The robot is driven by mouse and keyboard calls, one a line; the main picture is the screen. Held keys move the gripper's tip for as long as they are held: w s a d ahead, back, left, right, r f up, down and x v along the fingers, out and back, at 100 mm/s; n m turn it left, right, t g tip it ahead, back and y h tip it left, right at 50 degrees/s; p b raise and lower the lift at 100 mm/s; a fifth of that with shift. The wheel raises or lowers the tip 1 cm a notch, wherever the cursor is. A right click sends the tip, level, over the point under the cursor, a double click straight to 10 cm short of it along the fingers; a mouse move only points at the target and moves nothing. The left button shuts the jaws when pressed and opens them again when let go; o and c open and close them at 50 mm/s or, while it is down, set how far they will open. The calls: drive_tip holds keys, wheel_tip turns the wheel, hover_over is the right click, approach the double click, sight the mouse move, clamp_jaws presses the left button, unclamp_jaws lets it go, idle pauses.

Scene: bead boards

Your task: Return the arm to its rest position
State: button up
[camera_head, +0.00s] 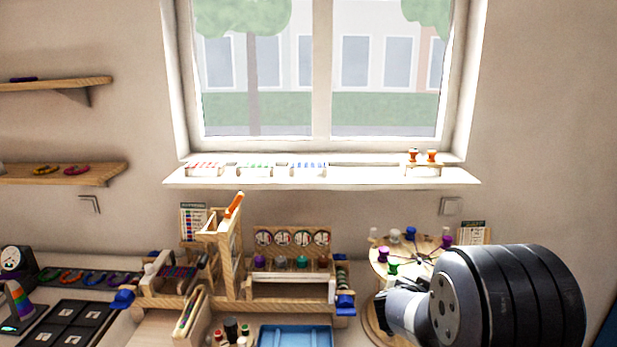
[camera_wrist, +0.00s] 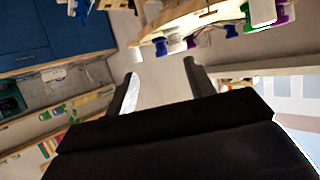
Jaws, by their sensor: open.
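My gripper (camera_wrist: 160,82) shows in the wrist view with its two fingers spread apart and nothing between them. Beyond the fingertips is a bare pale surface. In the head view a dark ringed part of my arm fills the lower right, in front of the round wooden stand (camera_head: 377,262) with coloured spools. The fingers cannot be made out in the head view. The wrist view is tilted, and the stand with coloured spools (camera_wrist: 205,22) shows along its top edge.
A wooden rack (camera_head: 290,280) stands mid-bench, with a blue tray (camera_head: 295,337) in front. Black boards (camera_head: 70,325) lie at left. A window sill (camera_head: 320,176) holds small racks. Wall shelves (camera_head: 60,174) are at left. Blue cabinets (camera_wrist: 50,35) show in the wrist view.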

drive_tip(key=shift+s+a+f+n+t+y, duration=0.1)
drive_tip(key=shift+s+f+n+y, duration=0.1)
drive_tip(key=shift+f, duration=0.4)
drive_tip(key=shift+s+a+f+n+t+y, duration=0.1)
drive_tip(key=shift+s+f, duration=0.1)
drive_tip(key=shift+f, duration=0.35)
drive_tip(key=shift+s+a+f+n+t+y, duration=0.1)
drive_tip(key=shift+s+f, duration=0.1)
drive_tip(key=shift+f, duration=0.4)
